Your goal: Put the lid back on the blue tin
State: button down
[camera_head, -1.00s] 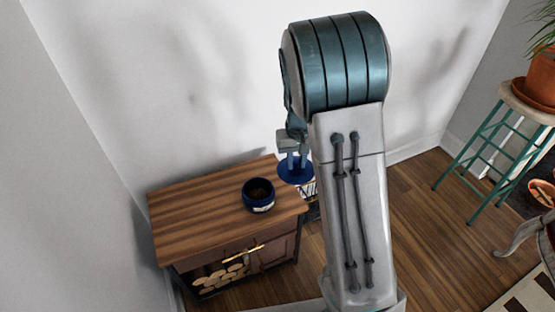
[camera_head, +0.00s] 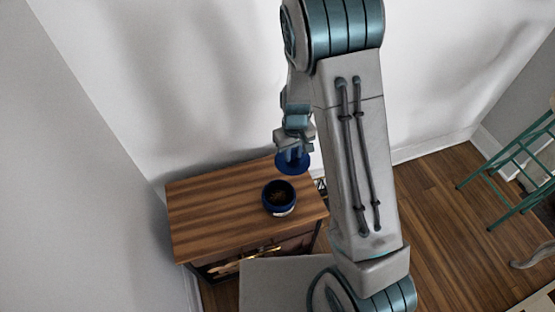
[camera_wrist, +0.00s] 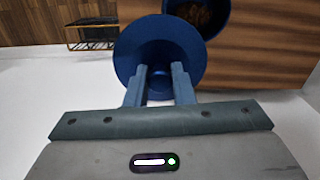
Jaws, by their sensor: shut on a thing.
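The blue tin (camera_head: 279,198) stands open and upright on the wooden cabinet top, with something brown inside. In the wrist view the tin (camera_wrist: 197,14) is at the top, partly covered by the lid. The round blue lid (camera_head: 293,165) is in my gripper (camera_head: 293,154), above the cabinet top and just behind the tin. My gripper (camera_wrist: 160,75) is shut on the knob at the middle of the lid (camera_wrist: 130,60). The lid overlaps the near edge of the tin in the wrist view; the exact height gap cannot be told.
The wooden cabinet (camera_head: 215,215) stands by the white wall, its top otherwise clear on the left. A wire basket (camera_wrist: 92,33) is on the floor beside it. A green stool (camera_head: 510,165) stands far right.

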jog(key=s+a+f+n+p, duration=0.1)
jog(key=s+a+n+p, duration=0.25)
jog(key=s, duration=0.25)
jog(key=shift+a+f+b, duration=0.2)
jog(key=shift+f+b, duration=0.6)
jog(key=shift+f, duration=0.35)
jog(key=shift+a+f+b, duration=0.15)
jog(key=shift+f+b, duration=0.65)
jog(key=shift+f, duration=0.35)
jog(key=shift+a+f+b, duration=0.2)
jog(key=shift+f+b, duration=0.6)
jog(key=shift+f, duration=0.35)
jog(key=shift+f+b, duration=0.15)
jog(key=shift+b, duration=0.35)
jog(key=c, duration=0.7)
grip_release()
jog(key=shift+r, duration=0.2)
jog(key=shift+r+p, duration=2.5)
jog(key=shift+r, duration=0.85)
